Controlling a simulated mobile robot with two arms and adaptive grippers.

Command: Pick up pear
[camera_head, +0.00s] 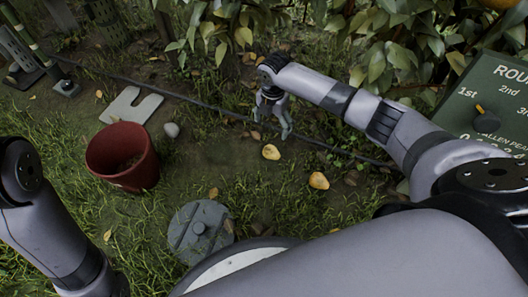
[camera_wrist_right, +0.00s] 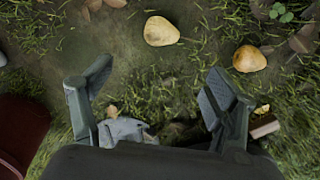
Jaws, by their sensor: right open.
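Two yellow pears lie on the ground. The left pear (camera_head: 271,152) is just below my right gripper in the head view, and the right pear (camera_head: 318,181) lies farther right and nearer to me. My right gripper (camera_head: 272,122) is open and empty, above the ground, touching neither pear. In the right wrist view the left pear (camera_wrist_right: 160,31) shows beyond the open fingers (camera_wrist_right: 158,82), near the top edge. The right pear (camera_wrist_right: 249,58) shows beyond the right finger. My left arm shows at the left of the head view, but its gripper is out of frame.
A red bucket (camera_head: 122,158) stands at the left, with a small grey stone (camera_head: 171,130) and a pale notched slab (camera_head: 131,105) behind it. A round grey lid (camera_head: 201,232) lies on the grass. A dark hose (camera_head: 190,95) crosses the ground. A green sign (camera_head: 488,95) and leafy branches border the right.

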